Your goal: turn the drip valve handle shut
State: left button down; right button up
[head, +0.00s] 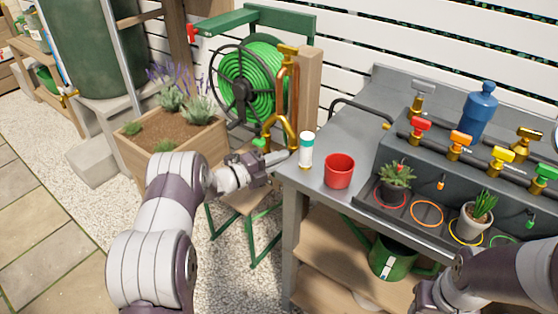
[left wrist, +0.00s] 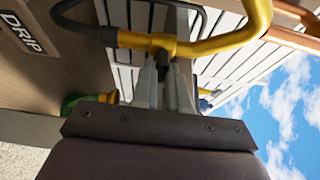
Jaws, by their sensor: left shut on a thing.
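The drip valve is on the yellow brass pipe (head: 283,126) low on the wooden post, left of the bench. The pipe also shows in the left wrist view (left wrist: 225,45), beside a post sign reading DRIP (left wrist: 24,33). My left gripper (head: 281,157) is just below this pipe. In the left wrist view its fingers (left wrist: 164,88) are shut on the valve handle, under a short dark stem (left wrist: 162,62). The fingers hide most of the handle, so its exact angle is unclear. My right gripper (head: 428,298) is partly visible at the lower right, its jaws unclear.
A white bottle with a teal cap (head: 306,150) and a red cup (head: 339,171) stand on the bench near my left gripper. A green hose reel (head: 250,85) is behind it. Colored bench taps (head: 460,144) are to the right. A folding stool (head: 240,199) stands below.

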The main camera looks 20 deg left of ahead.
pick_arm(q)
jog(key=shift+f, duration=0.1)
jog(key=c, duration=1.1)
grip_release()
jog(key=shift+c, duration=0.2)
jog(key=p+v, duration=0.1)
jog(key=v, duration=1.1)
jog(key=shift+s+a, duration=0.25)
